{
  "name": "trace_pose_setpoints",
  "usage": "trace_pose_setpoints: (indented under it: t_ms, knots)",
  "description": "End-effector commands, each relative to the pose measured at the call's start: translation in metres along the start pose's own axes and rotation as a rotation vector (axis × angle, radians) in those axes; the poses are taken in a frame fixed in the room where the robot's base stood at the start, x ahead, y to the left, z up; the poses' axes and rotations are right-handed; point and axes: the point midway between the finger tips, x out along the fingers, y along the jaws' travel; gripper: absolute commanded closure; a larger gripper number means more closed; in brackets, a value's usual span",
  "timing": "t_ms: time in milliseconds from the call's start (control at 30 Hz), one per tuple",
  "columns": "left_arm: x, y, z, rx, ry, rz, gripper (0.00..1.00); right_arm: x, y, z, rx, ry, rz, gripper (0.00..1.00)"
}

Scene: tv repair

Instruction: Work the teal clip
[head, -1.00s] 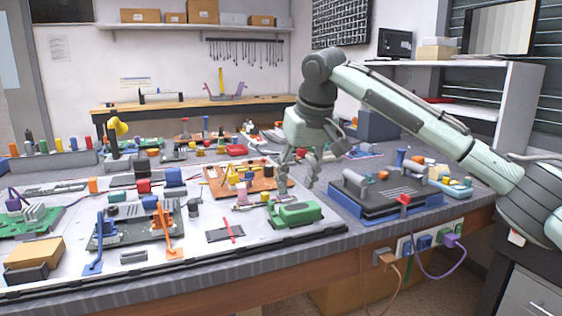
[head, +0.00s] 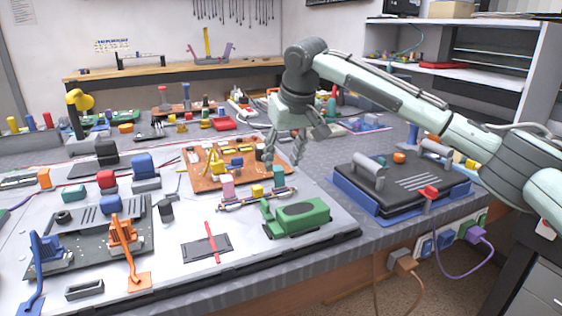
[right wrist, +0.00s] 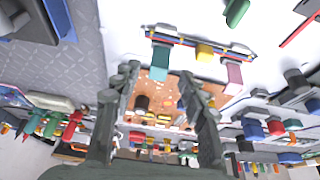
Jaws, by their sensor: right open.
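A teal clip (head: 279,173) stands upright at the right end of a thin striped bar (head: 258,199). A yellow clip (head: 257,191) and a pink clip (head: 227,187) stand on the same bar. The right wrist view shows the teal clip (right wrist: 160,63) just beyond my fingertips, left of the yellow clip (right wrist: 204,52) and pink clip (right wrist: 233,77). My right gripper (head: 284,160) hangs with its fingers apart and empty, close to the teal clip in the picture; contact cannot be told. Its two fingers (right wrist: 158,85) frame the orange board behind. My left gripper is out of view.
A green block (head: 300,216) sits in front of the bar. An orange circuit board (head: 205,165) lies behind it. A dark device on a blue tray (head: 345,197) stands to the right. A dark plate with a red strip (head: 205,248) lies front left.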

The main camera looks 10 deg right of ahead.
Motion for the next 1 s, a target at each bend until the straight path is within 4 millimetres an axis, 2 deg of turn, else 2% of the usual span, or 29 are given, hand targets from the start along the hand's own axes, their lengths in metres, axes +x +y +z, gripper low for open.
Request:
trace_pose_setpoints:
  t_ms: [200, 467, 800, 1000]
  knots:
    - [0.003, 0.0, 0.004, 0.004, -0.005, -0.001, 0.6, 0.018, 0.0, 0.0, 0.0, 0.0, 0.001, 0.57]
    - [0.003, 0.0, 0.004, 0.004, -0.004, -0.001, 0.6, 0.02, 0.0, 0.0, -0.001, 0.0, 0.001, 0.57]
    - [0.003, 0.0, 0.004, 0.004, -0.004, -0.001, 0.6, 0.02, 0.0, 0.0, -0.001, 0.001, 0.0, 0.98]
    - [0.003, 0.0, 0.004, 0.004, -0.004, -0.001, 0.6, 0.02, 0.0, 0.0, -0.001, 0.002, 0.001, 1.0]
